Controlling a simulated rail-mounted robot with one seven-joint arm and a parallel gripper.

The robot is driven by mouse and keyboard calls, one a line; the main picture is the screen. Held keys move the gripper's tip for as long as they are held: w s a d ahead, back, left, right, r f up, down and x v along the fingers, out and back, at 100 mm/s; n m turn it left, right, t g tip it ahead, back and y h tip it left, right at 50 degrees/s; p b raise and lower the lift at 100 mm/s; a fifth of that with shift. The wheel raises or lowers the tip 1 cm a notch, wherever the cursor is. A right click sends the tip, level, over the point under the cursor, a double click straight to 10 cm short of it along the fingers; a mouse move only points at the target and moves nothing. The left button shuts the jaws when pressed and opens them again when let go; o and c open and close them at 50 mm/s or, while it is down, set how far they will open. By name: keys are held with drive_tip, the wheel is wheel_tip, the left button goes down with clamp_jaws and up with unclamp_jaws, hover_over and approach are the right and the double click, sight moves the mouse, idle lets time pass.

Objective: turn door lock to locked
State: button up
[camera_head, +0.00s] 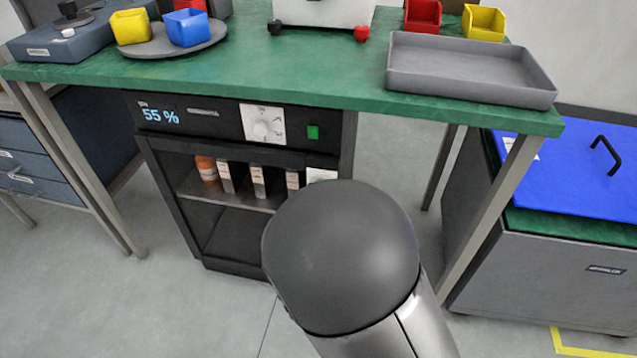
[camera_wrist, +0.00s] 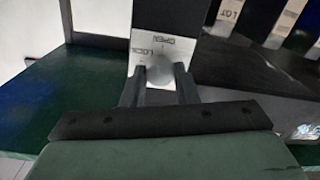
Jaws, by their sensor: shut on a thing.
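The door lock in the wrist view is a small round grey knob (camera_wrist: 160,71) on a white plate (camera_wrist: 168,46) fixed to a dark panel. The plate carries the words OPEN and LOCK, seen upside down. My gripper (camera_wrist: 160,80) has its two dark fingers on either side of the knob, shut on it. I cannot make out which word the knob points to. In the head view my gripper and the knob are hidden behind my arm. A white plate (camera_head: 322,174) shows just above my arm there, on the front of the black cabinet (camera_head: 230,262).
The cabinet stands under a green-topped table (camera_head: 300,80). It has a 55 % display (camera_head: 160,115), a dial plate (camera_head: 263,124) and a shelf with an orange bottle (camera_head: 206,168) and several pale boxes (camera_head: 259,181). A blue-lidded chest (camera_head: 570,280) stands right. Floor at left front is clear.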

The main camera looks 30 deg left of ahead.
drive_tip(key=shift+a+n+h+p, duration=0.1)
drive_tip(key=shift+n+h+p, duration=0.2)
drive_tip(key=shift+n+p, duration=5.55)
drive_tip(key=shift+f+n+b, duration=0.1)
drive_tip(key=shift+n+b, duration=0.35)
drive_tip(key=shift+n, duration=0.2)
drive_tip(key=o, duration=1)
drive_tip(key=shift+s, duration=0.1)
